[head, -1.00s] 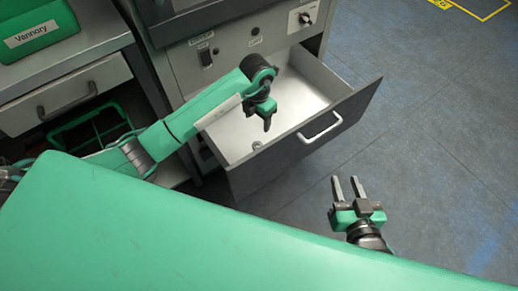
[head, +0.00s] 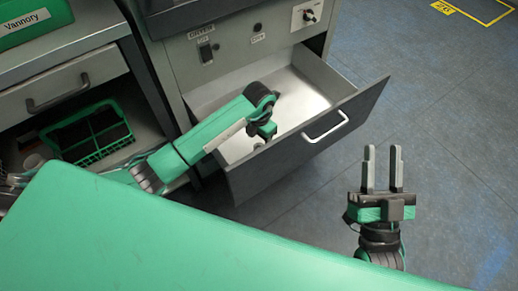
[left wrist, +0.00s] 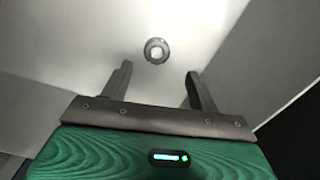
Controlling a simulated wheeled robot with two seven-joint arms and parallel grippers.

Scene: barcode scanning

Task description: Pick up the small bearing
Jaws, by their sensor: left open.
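The small bearing (left wrist: 156,51), a round metal ring, lies on the pale drawer floor in the left wrist view. It is just beyond my left gripper's fingertips, between their lines and not gripped. In the head view my left gripper (head: 260,144) is low inside the open drawer (head: 308,92), and it hides most or all of the bearing. The left fingers stand apart and empty in the left wrist view (left wrist: 158,78). My right gripper (head: 383,158) is open and empty, fingers upward, outside the drawer to the right.
The drawer front (head: 280,162) with its white handle (head: 325,127) stands between the two grippers. Drawer walls surround the left gripper. A green basket (head: 90,137) sits on a shelf at left, below a closed drawer (head: 60,85). Open floor lies at right.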

